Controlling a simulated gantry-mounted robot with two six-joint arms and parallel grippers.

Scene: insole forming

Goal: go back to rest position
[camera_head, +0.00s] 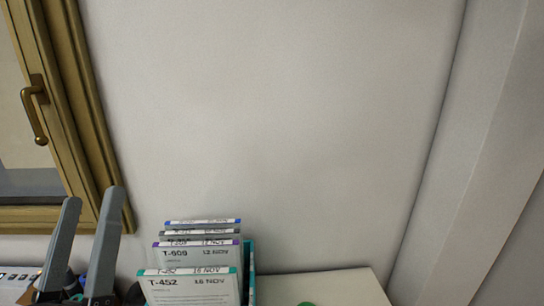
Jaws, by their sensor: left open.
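My left gripper (90,220) is at the lower left of the head view, its two grey fingers pointing up and spread apart. It is open, and nothing shows between the fingertips. The base of the gripper is cut off by the bottom edge. My right gripper is not in view.
Several labelled cases (190,285) stand upright in a row right of my left gripper. A pale surface (340,288) lies right of them, with a green thing (306,304) at the bottom edge. A wooden-framed window (90,110) is at left. The wall (280,120) fills the middle.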

